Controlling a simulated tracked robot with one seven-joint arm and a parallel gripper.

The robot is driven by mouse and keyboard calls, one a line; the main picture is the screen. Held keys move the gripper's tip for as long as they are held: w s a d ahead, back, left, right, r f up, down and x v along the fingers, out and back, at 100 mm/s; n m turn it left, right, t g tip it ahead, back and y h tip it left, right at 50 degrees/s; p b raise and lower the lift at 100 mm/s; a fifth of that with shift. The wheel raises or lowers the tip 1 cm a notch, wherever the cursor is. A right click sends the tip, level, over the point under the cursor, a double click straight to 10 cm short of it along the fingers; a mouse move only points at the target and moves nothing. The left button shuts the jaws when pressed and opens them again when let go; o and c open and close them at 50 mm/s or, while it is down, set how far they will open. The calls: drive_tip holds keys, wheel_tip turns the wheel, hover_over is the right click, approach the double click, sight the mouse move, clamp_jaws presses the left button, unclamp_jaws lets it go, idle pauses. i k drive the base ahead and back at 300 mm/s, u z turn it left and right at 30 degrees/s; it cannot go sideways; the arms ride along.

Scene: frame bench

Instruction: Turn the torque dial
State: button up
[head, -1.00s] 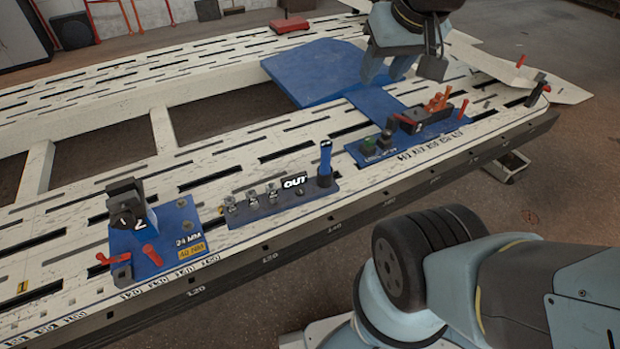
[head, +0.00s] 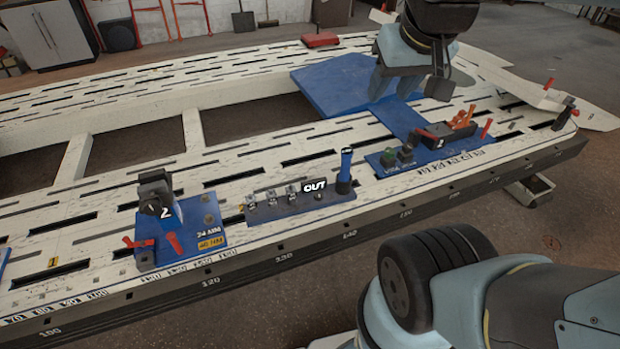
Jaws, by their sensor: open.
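I cannot tell for sure which part is the torque dial. My gripper (head: 412,90) hangs open and empty over the bench, behind these panels. It appears apart from them; its height is hard to judge.
A blue plate (head: 195,246) at left carries a dark clamp marked 2 (head: 156,192) and red levers. A blue sheet (head: 325,88) lies beyond the panels. The slotted white bench has large openings. A black wheel-like part of mine (head: 400,285) fills the lower right.

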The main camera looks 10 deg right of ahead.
sight(319, 195)
drive_tip(key=i, duration=0.85)
drive_tip(key=z, duration=0.05)
